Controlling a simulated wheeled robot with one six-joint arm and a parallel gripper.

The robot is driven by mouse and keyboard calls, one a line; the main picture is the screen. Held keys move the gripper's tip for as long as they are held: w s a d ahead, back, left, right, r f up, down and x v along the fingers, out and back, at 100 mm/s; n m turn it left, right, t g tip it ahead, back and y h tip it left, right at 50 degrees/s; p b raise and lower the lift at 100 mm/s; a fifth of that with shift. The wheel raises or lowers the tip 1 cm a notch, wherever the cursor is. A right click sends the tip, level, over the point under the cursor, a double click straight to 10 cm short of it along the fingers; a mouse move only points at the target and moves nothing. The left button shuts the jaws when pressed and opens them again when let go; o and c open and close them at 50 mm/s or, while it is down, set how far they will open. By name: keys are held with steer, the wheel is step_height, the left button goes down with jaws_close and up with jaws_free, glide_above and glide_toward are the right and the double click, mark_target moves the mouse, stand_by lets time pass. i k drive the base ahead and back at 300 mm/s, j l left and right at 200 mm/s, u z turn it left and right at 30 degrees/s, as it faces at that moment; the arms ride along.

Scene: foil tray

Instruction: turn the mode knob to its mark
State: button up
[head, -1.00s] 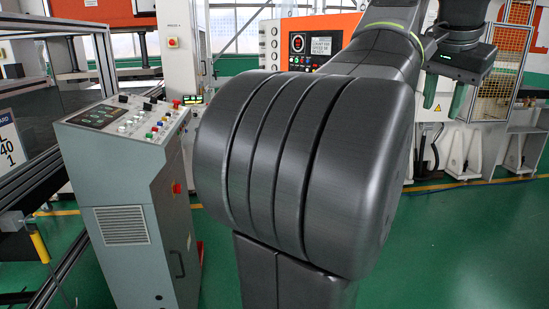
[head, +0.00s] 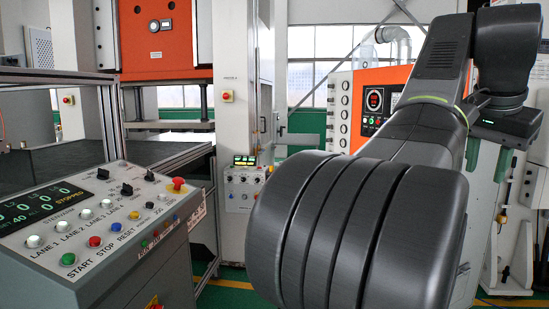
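A grey slanted control console (head: 110,255) stands at the left in the head view. My gripper (head: 486,168) hangs at the right, far from the console. Its two green fingers stand apart with nothing seen between them.
The console also has a lit display (head: 45,208), several coloured buttons and a red mushroom button (head: 178,185). An orange-fronted cabinet (head: 368,100) stands behind my arm, and a small panel (head: 243,185) on a white column. My arm hides much of the middle right.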

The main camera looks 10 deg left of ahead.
mark_target(150, 177)
steer(key=i+u, duration=0.25)
steer(key=u, duration=0.25)
steer(key=i+l+u, duration=0.15)
steer(key=u, duration=0.3)
steer(key=i+l+u, duration=0.25)
steer(key=u, duration=0.25)
steer(key=i+l+u, duration=0.25)
steer(key=u, duration=0.2)
steer(key=i+l+u, duration=0.15)
steer(key=u, duration=0.25)
steer(key=i+l+u, duration=0.1)
steer(key=l+u, duration=0.3)
steer(key=i+l+u, duration=0.1)
steer(key=u, duration=0.3)
steer(key=l+u, duration=0.4)
steer(key=i+j, duration=0.05)
